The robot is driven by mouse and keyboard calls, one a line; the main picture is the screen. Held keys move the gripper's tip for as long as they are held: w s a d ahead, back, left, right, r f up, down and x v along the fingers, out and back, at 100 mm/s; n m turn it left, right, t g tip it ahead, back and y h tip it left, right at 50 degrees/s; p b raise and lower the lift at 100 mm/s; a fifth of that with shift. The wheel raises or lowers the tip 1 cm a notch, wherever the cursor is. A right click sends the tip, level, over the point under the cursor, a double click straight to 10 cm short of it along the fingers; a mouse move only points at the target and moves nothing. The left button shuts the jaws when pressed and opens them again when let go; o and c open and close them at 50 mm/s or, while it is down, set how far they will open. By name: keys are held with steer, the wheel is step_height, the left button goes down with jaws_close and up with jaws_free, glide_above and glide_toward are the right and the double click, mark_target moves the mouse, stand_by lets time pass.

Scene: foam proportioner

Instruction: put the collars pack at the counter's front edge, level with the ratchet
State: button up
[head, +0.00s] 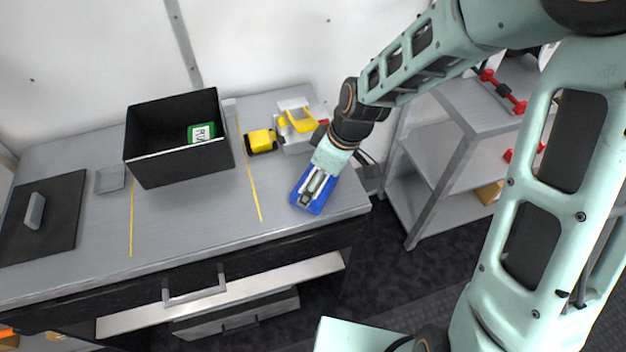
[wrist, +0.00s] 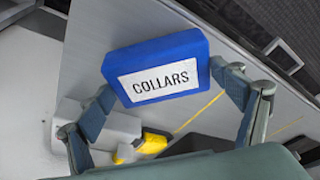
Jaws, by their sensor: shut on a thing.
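The collars pack is a blue block with a white label reading COLLARS, large in the wrist view (wrist: 185,52). In the head view the blue pack (head: 321,203) is at the counter's right end, partly covered by my gripper (head: 308,190). My gripper, also in the wrist view (wrist: 162,84), is shut on the pack, one finger on each side. I cannot tell whether the pack touches the counter (head: 205,215). The counter's front edge (head: 190,257) runs just nearer than the pack. I cannot pick out the ratchet with certainty.
A black open bin (head: 178,165) holds a green-and-white item (head: 201,133). A yellow object (head: 262,141) and a grey block with yellow parts (head: 297,128) stand behind the pack. A black mat (head: 55,235) with a grey handle lies at left. Yellow lines cross the clear counter middle.

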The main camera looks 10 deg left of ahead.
steer(key=shift+f, duration=0.35)
steer(key=shift+r, duration=0.1)
steer(key=o, duration=1.2)
steer(key=shift+f, duration=0.2)
steer(key=shift+r, duration=0.1)
steer(key=shift+r, duration=0.2)
steer(key=p+v, duration=0.1)
steer(key=v, duration=1)
steer(key=shift+d+r, duration=0.15)
steer(key=shift+r, duration=0.2)
